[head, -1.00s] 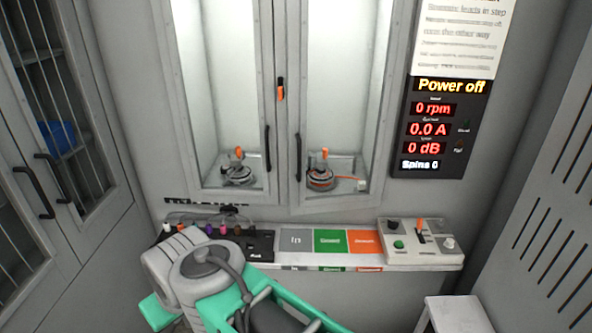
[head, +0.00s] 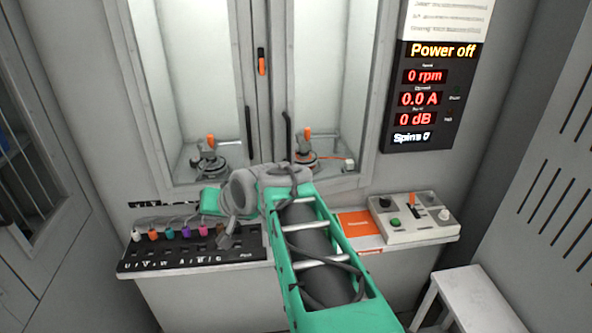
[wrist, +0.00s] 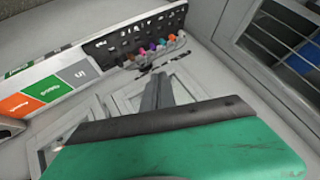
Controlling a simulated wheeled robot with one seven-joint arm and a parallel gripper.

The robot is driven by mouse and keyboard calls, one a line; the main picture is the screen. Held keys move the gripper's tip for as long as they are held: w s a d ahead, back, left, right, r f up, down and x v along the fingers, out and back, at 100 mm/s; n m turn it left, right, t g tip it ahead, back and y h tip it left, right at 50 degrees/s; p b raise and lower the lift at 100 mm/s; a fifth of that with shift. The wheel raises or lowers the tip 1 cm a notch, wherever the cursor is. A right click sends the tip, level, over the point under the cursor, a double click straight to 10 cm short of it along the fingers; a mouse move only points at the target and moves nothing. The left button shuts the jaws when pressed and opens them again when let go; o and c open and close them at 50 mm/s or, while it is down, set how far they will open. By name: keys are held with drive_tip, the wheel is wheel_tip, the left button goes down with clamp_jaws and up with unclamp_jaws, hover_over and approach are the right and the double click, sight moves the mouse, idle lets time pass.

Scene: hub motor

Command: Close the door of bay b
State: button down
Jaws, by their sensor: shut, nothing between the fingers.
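Two tall glazed bay doors stand side by side, a left door (head: 128,80) and a right door (head: 374,90), each with a black handle near the middle. Both look flush with the cabinet, though a small gap cannot be ruled out. I cannot read which one is bay b. An orange-topped motor unit stands in the left bay (head: 209,160) and another in the right bay (head: 305,150). My gripper (wrist: 155,90) is shut and empty in the wrist view, in front of the pale panel frames. In the head view my arm hides most of it.
Below the doors a shelf holds a black rack (head: 185,257) of coloured plugs, an orange tile (head: 357,224) and a control box (head: 412,220). A display (head: 424,95) reads "Power off". A white stool (head: 475,295) stands at lower right, a barred cabinet (head: 25,180) at left.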

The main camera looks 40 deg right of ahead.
drive_tip(key=w+d+f+m+t+b, duration=0.2)
drive_tip(key=w+d+f+m+b, duration=0.15)
drive_tip(key=d, duration=0.55)
drive_tip(key=m+t+h+b, duration=0.4)
drive_tip(key=m+t+h, duration=0.15)
drive_tip(key=m, duration=0.55)
approach(290, 153)
drive_tip(key=shift+t+y, duration=0.35)
drive_tip(key=p+x, duration=0.1)
drive_tip(key=x, duration=0.1)
drive_tip(key=p+x, duration=0.1)
drive_tip(key=x, duration=0.1)
drive_tip(key=p+x, duration=0.1)
drive_tip(key=x, duration=0.2)
drive_tip(key=shift+s+d+f, duration=0.1)
drive_tip(key=shift+d+f, duration=0.05)
drive_tip(key=shift+d, duration=0.15)
drive_tip(key=shift+w, duration=0.25)
drive_tip(key=shift+d, duration=0.1)
